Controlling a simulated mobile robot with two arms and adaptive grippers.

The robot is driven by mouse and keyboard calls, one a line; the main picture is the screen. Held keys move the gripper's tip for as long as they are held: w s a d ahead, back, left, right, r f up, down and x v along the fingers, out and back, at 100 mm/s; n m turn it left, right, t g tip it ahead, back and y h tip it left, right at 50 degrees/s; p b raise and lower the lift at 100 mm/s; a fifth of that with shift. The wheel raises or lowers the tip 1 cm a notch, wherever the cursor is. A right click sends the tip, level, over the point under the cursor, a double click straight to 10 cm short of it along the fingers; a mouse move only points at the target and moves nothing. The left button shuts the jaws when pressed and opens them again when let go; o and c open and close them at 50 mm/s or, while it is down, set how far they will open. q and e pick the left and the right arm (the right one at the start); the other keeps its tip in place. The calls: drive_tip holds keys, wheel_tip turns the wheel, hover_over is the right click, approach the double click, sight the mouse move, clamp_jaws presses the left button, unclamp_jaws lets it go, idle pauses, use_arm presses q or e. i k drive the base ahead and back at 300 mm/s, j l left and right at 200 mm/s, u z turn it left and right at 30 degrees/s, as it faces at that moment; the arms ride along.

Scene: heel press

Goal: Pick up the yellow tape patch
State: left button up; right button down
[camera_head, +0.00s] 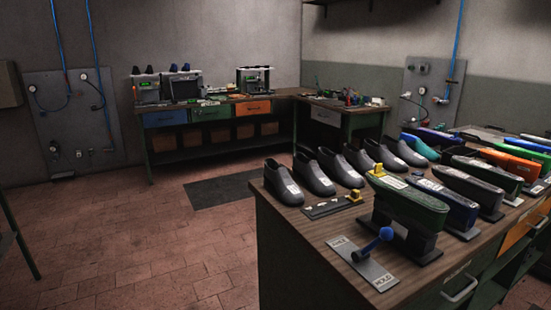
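Two small yellow pieces show on the wooden-topped bench (330,228) at the right. One yellow piece (354,196) sits at the right end of a flat dark strip with a white label (328,208). The other yellow piece (378,169) is on the top left end of a dark green shoe form (408,205). I cannot tell from this distance which one is the tape patch. Neither of my grippers is in view.
A grey plate with a blue-knobbed lever (374,251) is at the bench's near edge. A row of dark shoes (313,177) stands behind the strip. Several coloured shoe forms (470,186) crowd the right side. The tiled floor (150,250) at left is clear.

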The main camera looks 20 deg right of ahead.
sight(377, 172)
drive_tip(key=z, duration=1.65)
drive_tip(key=i+j+z, duration=0.15)
drive_tip(key=j+z, duration=0.2)
drive_tip(key=i+j+z, duration=0.1)
drive_tip(key=j+z, duration=0.55)
drive_tip(key=j, duration=0.25)
drive_tip(key=i, duration=0.05)
